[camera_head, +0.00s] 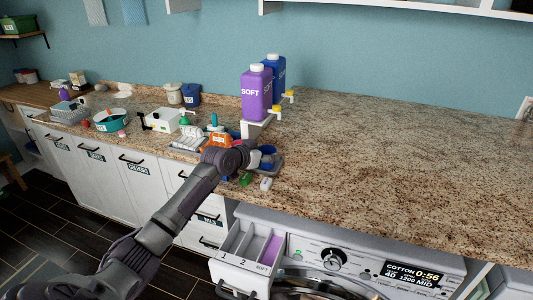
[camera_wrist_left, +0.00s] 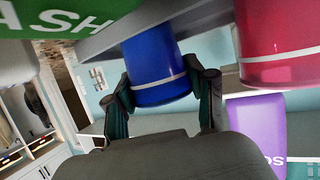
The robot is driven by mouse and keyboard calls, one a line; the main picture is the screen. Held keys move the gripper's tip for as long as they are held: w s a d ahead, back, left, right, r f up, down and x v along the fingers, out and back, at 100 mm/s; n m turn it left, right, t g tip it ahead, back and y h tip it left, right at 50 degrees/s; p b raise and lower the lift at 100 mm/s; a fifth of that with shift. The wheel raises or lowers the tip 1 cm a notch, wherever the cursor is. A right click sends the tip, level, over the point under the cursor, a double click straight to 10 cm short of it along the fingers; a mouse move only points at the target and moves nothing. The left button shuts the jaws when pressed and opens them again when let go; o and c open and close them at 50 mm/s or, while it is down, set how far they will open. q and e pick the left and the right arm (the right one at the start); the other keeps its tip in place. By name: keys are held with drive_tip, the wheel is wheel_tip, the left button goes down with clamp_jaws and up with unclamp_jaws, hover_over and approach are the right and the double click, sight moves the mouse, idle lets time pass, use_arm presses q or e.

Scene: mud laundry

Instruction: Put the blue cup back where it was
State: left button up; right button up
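The blue cup (camera_head: 267,151) is at the front edge of the speckled counter, at a grey tray (camera_head: 271,168). In the left wrist view the blue cup (camera_wrist_left: 157,68) has a pale band and lies between the two fingers. My left gripper (camera_head: 254,157) reaches it from the left, and my arm hides part of it. In the wrist view the left gripper (camera_wrist_left: 166,92) has a finger against each side of the cup and looks shut on it. Whether the cup rests on the tray is not clear. My right gripper is not in view.
A purple SOFT bottle (camera_head: 257,94) and a blue bottle (camera_head: 277,72) stand just behind. An orange item (camera_head: 214,141) is left of the gripper. A red cup (camera_wrist_left: 279,40) shows beside the blue one. An open detergent drawer (camera_head: 249,250) is below. The counter's right is clear.

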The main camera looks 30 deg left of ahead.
use_arm(q)
drive_tip(key=o, duration=0.4)
drive_tip(key=shift+o, duration=0.2)
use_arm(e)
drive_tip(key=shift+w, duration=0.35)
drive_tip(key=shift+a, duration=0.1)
use_arm(q)
drive_tip(key=shift+r, duration=0.15)
drive_tip(key=shift+s+a, duration=0.1)
drive_tip(key=shift+s, duration=0.1)
drive_tip(key=b+v, duration=0.3)
drive_tip(key=v, duration=0.7)
drive_tip(key=shift+s, duration=0.15)
drive_tip(key=shift+s+r, duration=0.4)
drive_tip(key=shift+s, duration=0.1)
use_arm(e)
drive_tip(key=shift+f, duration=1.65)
